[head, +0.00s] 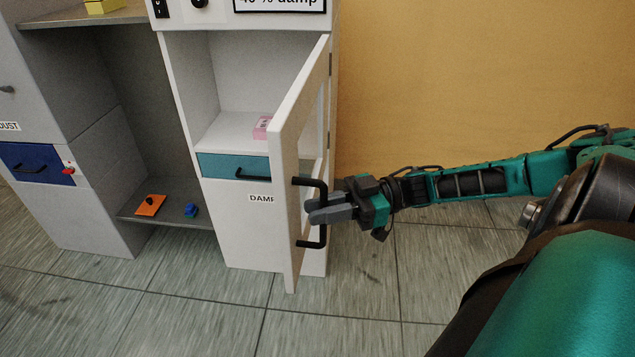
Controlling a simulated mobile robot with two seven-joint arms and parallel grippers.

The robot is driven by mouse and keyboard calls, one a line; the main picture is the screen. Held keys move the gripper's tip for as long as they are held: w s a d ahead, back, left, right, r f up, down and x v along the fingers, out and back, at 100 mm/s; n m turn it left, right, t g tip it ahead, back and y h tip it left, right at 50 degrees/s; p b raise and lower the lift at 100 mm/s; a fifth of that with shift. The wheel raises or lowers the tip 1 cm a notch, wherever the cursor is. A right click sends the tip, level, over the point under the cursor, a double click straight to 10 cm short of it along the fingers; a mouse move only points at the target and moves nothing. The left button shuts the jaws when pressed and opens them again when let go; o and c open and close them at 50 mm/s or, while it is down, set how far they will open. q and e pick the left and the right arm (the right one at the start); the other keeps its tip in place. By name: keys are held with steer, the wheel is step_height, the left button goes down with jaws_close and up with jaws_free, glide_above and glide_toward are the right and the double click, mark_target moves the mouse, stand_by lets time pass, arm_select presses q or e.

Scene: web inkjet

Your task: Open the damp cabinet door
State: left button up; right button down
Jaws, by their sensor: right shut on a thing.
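The white damp cabinet (184,80) stands in the middle of the head view, with a "40 % damp" sign at its top. Its white door (287,150) is hinged on the right and stands partly open, swung out toward me. A black bar handle (323,236) is on the door's outer face. My right gripper (312,210) comes in from the right and is shut on the handle. Inside the cabinet are a shelf with a pink box (262,127) and a teal drawer (228,166). My left gripper is not in view.
A grey cabinet (95,185) with a blue drawer (35,165) stands at the left. A low shelf between the cabinets holds an orange item (150,206) and a blue item (190,211). The tiled floor in front is clear. A tan wall is behind my right arm.

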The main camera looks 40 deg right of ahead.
steer(key=shift+s+d+f, duration=0.1)
steer(key=shift+s+d, duration=0.05)
steer(key=shift+s, duration=0.05)
stand_by(0.3)
steer(key=c, duration=1.2)
jaws_free()
steer(key=v, duration=1.3)
